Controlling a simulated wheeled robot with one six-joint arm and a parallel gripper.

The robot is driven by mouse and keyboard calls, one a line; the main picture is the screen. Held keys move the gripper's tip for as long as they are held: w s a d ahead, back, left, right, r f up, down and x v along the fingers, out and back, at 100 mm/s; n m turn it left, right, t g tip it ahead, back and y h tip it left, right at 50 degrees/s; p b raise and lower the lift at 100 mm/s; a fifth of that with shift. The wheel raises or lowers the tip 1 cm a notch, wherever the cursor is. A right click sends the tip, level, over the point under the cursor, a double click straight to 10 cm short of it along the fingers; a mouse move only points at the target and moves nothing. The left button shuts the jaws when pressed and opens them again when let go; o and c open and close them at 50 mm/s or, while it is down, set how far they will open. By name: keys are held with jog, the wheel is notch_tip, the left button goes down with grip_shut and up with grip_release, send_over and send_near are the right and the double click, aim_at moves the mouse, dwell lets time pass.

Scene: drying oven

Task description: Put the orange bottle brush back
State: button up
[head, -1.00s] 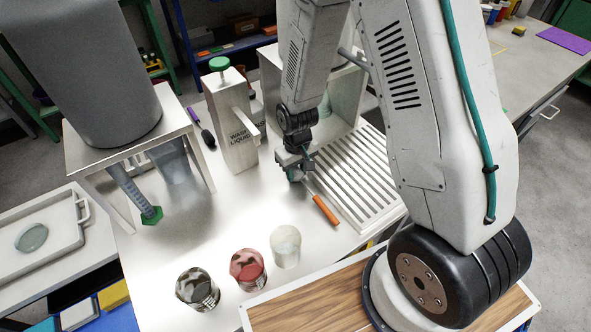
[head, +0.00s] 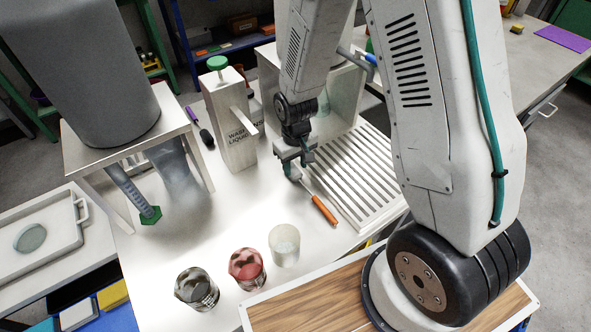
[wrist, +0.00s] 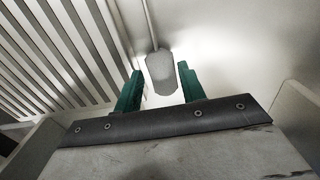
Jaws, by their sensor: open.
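The orange bottle brush lies on the white worktop beside the slatted drain rack; its orange handle (head: 324,210) points toward the front right. A thin rod runs from the handle to a grey head, which sits below my gripper (head: 297,160). In the wrist view the grey brush head (wrist: 161,72) shows between the two green fingertips of my open gripper (wrist: 160,88), with its rod running up the picture. I cannot tell whether the fingers touch it. The orange handle is out of the wrist view.
The slatted drain rack (head: 364,180) is right of the brush. A wash-liquid dispenser (head: 229,120) stands behind left. A purple-handled brush (head: 205,132) lies left of the dispenser.

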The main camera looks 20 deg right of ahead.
jog(key=s+d+r+m, duration=0.1)
jog(key=s+r, duration=0.3)
jog(key=r, duration=0.8)
jog(key=s+d+r, duration=0.2)
jog(key=s+r, duration=0.2)
jog(key=r, duration=0.8)
jog(key=s+r, duration=0.4)
jog(key=s, duration=0.3)
jog(key=s+d+r+m+t, duration=0.1)
jog(key=s+r, duration=0.4)
jog(key=s, duration=0.3)
jog(key=shift+d, duration=0.25)
